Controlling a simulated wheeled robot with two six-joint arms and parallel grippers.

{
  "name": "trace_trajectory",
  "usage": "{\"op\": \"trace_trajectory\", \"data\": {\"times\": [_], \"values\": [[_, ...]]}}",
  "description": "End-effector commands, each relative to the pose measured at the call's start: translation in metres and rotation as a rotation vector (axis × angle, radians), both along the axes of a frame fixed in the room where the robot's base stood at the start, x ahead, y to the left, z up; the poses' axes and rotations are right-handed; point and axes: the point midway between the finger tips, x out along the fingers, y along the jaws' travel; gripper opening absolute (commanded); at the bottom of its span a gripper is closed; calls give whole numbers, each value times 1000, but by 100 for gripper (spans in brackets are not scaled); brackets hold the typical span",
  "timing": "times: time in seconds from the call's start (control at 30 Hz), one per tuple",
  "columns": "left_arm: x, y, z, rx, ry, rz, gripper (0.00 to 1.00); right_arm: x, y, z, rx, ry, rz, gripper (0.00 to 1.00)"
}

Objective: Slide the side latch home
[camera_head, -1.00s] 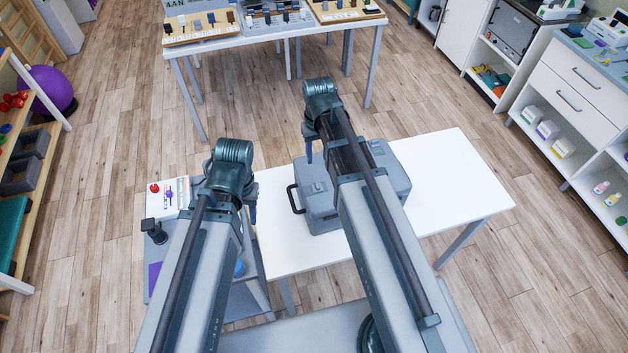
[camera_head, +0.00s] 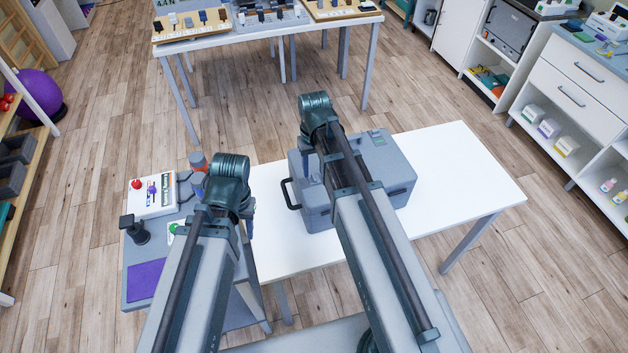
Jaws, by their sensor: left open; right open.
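A grey case (camera_head: 398,172) stands on the white table, with a black handle (camera_head: 289,194) on its left side and a small green mark on top. I cannot make out the side latch; my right arm covers much of the case. My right gripper (camera_head: 308,155) points down at the case's far left edge, mostly hidden behind its own wrist. My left gripper (camera_head: 250,217) hangs left of the case, apart from the handle, also mostly hidden by its wrist. Both are open, with nothing seen between the fingers.
The white table (camera_head: 455,190) is bare right of the case. A grey cart (camera_head: 190,215) at left carries a white box with a red button (camera_head: 153,195), a black knob post (camera_head: 135,230) and a purple pad (camera_head: 145,280). Another table stands behind; shelves line both sides.

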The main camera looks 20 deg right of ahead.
Motion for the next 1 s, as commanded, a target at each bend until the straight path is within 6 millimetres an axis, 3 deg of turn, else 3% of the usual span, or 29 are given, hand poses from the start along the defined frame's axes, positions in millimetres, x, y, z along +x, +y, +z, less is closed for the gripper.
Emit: {"op": "trace_trajectory", "data": {"times": [0.03,0.13,0.5,0.77,1.0], "values": [[0,0,-13,0,0,0,45,0,0,-13,0,0,0,45],[0,0,-20,0,0,1,45,0,0,-20,0,0,0,45],[0,0,-22,0,0,1,45,0,0,-22,0,0,0,45],[0,0,-22,0,0,1,45,0,0,-22,0,0,0,0],[0,0,-22,0,0,1,45,0,0,-22,0,0,0,0]]}}
